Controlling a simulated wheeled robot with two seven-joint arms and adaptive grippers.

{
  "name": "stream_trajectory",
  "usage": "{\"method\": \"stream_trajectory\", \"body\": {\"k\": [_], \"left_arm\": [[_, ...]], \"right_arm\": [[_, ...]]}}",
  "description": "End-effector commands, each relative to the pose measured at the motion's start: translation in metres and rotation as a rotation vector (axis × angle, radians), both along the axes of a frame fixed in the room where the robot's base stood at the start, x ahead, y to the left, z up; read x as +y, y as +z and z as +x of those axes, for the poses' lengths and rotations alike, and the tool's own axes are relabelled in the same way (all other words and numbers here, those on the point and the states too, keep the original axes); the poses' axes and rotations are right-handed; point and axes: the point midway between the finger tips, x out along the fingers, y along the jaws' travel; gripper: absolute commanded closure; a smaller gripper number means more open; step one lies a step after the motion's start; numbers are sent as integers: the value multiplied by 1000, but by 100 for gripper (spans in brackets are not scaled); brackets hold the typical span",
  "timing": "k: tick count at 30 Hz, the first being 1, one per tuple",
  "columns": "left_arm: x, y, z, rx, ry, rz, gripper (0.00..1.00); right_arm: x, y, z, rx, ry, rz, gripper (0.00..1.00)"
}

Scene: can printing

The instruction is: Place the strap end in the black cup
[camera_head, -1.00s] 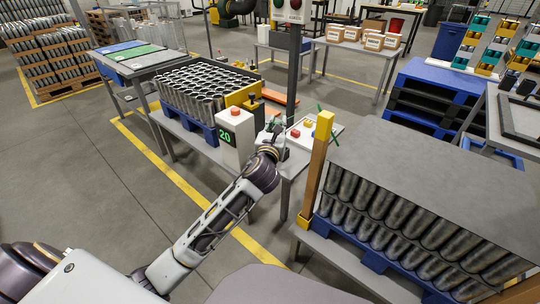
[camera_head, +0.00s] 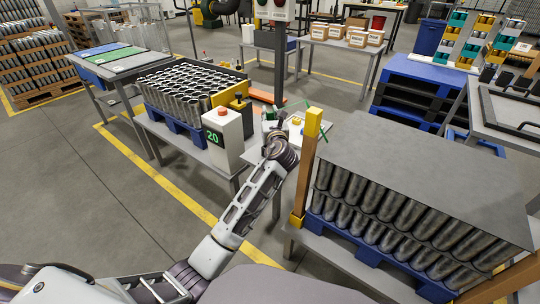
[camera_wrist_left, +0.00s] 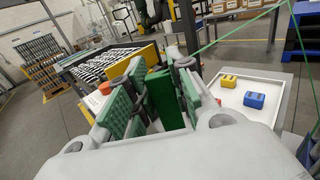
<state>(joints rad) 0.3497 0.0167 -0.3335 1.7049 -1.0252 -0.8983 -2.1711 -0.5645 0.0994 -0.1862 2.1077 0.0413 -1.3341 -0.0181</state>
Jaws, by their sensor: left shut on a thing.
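My left gripper (camera_head: 273,122) is at the small table just right of the white box with the green "20" display. In the left wrist view, its green-padded fingers (camera_wrist_left: 155,100) are shut on a flat green piece (camera_wrist_left: 162,98), which looks like the strap end. A thin green strap (camera_wrist_left: 235,32) runs from near the fingers up to the top right; a short green stretch (camera_head: 323,136) also shows beside the yellow-topped post. I cannot pick out the black cup for certain. My right gripper is not in view.
A white tray (camera_wrist_left: 283,82) with a yellow block (camera_wrist_left: 229,81), a blue block (camera_wrist_left: 254,100) and a red one lies right of the gripper. A yellow-topped post (camera_head: 313,122) and a stack of cans (camera_head: 400,215) stand close on the right. The display box (camera_head: 222,140) stands left.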

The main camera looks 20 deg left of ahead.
Motion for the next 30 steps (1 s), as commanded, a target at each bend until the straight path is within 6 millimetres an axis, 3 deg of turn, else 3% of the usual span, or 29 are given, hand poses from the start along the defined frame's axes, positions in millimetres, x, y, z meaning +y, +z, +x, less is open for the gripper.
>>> {"method": "stream_trajectory", "body": {"k": [16, 20, 30], "left_arm": [[0, -7, 1, 0, 7, 0, 100], [0, -20, 0, 2, 7, 0, 100], [0, -61, 0, 2, 7, -1, 100]], "right_arm": [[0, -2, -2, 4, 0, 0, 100], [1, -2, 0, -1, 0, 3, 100], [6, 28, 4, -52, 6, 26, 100]]}}
